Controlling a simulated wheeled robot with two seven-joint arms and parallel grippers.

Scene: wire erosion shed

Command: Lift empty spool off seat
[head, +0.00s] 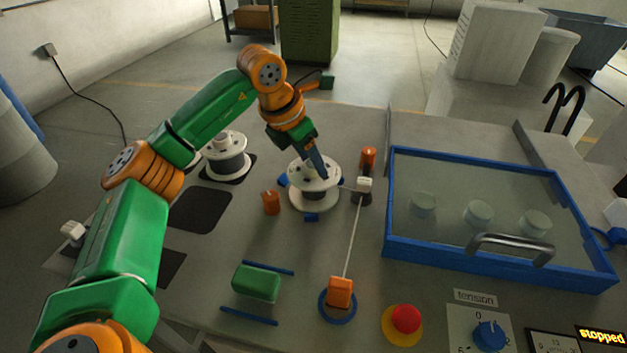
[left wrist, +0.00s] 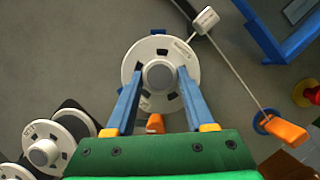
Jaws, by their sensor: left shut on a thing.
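The white spool (head: 312,194) sits in the middle of the table, with the blue pieces of the seat (head: 311,217) showing around its lower edge. My left gripper (head: 321,173) comes down onto it from above. In the left wrist view the spool (left wrist: 135,62) lies face-on beneath the gripper. The two blue fingers (left wrist: 158,77) straddle its round grey hub and are shut on it. The spool looks upright and level. Most of the seat is hidden under it, and I cannot tell whether there is a gap between them. My right gripper is not in view.
A thin wire runs from a white block (head: 364,184) beside the spool to an orange block (head: 340,292). A small orange post (head: 271,202) stands left of the spool. Another spool (head: 225,137) stands at back left, near empty dark pads (head: 200,209). A blue-framed lid (head: 388,206) lies right.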

